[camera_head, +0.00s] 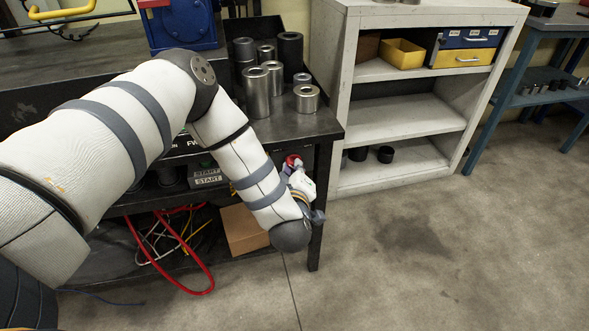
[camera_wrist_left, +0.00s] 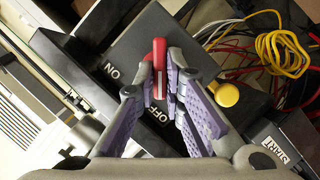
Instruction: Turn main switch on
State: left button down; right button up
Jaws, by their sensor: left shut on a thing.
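The main switch is a dark box (camera_wrist_left: 135,45) with white ON and OFF lettering, seen in the left wrist view. Its red handle (camera_wrist_left: 159,53) points toward the top of that view, with ON to its left and OFF below it. In the head view the red handle (camera_head: 292,160) shows at the right end of the dark bench. My left gripper (camera_wrist_left: 165,72) is shut on the red handle, with a finger on each side. The fingers hide part of the handle. In the head view my left gripper (camera_head: 299,177) is partly hidden by its wrist.
A yellow round knob (camera_wrist_left: 227,94) and a START label (camera_wrist_left: 275,150) are close to the gripper. Several metal cylinders (camera_head: 256,92) stand on the bench. A grey shelf (camera_head: 405,123) stands to the right. Red and yellow cables (camera_head: 172,254) lie below. The floor at right is clear.

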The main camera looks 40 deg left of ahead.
pick_arm(q)
jog(key=shift+r, duration=0.1)
pick_arm(e)
jog(key=shift+w+r, duration=0.1)
pick_arm(q)
jog(key=shift+w+d+f+m+g+y+b, duration=0.2)
jog(key=shift+m+g+y, duration=0.8)
jog(key=shift+m, duration=1.05)
jog(key=shift+w+d+m+g+y+b, duration=0.15)
jog(key=shift+m+g+y+b, duration=0.2)
jog(key=shift+m+g+y, duration=1.15)
jog(key=shift+w+d+f+m+g+y+b, duration=0.1)
jog(key=shift+d+m+g+y+b, duration=0.35)
jog(key=shift+m, duration=2.1)
pick_arm(e)
jog(key=shift+s+f+g, duration=0.3)
jog(key=shift+s+f, duration=0.5)
jog(key=shift+f, duration=0.15)
pick_arm(q)
jog(key=shift+a+g, duration=0.25)
jog(key=shift+a, duration=0.05)
jog(key=c, duration=1.7)
grip_release()
jog(key=shift+r, duration=0.1)
